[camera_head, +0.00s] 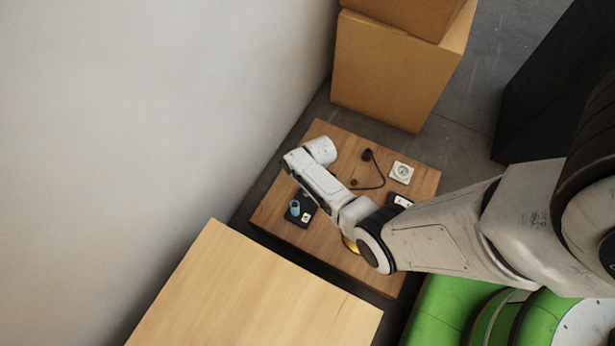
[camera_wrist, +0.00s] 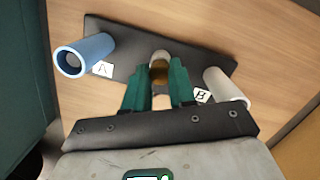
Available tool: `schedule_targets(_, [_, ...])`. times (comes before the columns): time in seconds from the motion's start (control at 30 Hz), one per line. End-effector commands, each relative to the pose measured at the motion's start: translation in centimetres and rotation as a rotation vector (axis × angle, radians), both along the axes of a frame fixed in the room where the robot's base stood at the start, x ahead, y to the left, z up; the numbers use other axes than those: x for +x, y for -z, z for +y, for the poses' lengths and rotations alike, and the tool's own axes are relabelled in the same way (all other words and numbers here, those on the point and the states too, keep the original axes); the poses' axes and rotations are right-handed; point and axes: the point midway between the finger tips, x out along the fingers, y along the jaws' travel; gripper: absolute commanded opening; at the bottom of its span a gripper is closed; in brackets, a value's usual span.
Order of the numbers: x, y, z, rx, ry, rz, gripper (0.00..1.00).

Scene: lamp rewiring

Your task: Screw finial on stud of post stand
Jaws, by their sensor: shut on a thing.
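My gripper (camera_wrist: 160,77), with green fingers, is shut on a small brownish-gold piece (camera_wrist: 160,74), which I take to be the finial. A pale rounded part shows just beyond it; I cannot tell whether it belongs to the held piece or to a post. The black stand (camera_wrist: 112,46) lies under the fingers, with a blue tube (camera_wrist: 84,54) by label A at left and a white tube (camera_wrist: 226,86) by label B at right. The stud is not visible. In the head view my arm hides the gripper; the black stand (camera_head: 303,199) and blue tube (camera_head: 294,207) show beside it.
The brown wooden table (camera_head: 275,207) also holds a dark piece with a cord (camera_head: 376,170), a white socket (camera_head: 401,172) and a gold object (camera_head: 349,244) partly behind my arm. A lighter table (camera_head: 250,295) is nearer and bare. Cardboard boxes (camera_head: 390,70) stand behind.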

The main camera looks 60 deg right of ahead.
Motion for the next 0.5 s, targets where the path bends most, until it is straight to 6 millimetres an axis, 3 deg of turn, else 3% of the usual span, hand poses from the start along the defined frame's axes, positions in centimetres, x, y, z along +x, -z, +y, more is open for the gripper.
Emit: schedule_targets(0.5, [-0.02,-0.14,0.24,0.001,0.549,0.002,0.0])
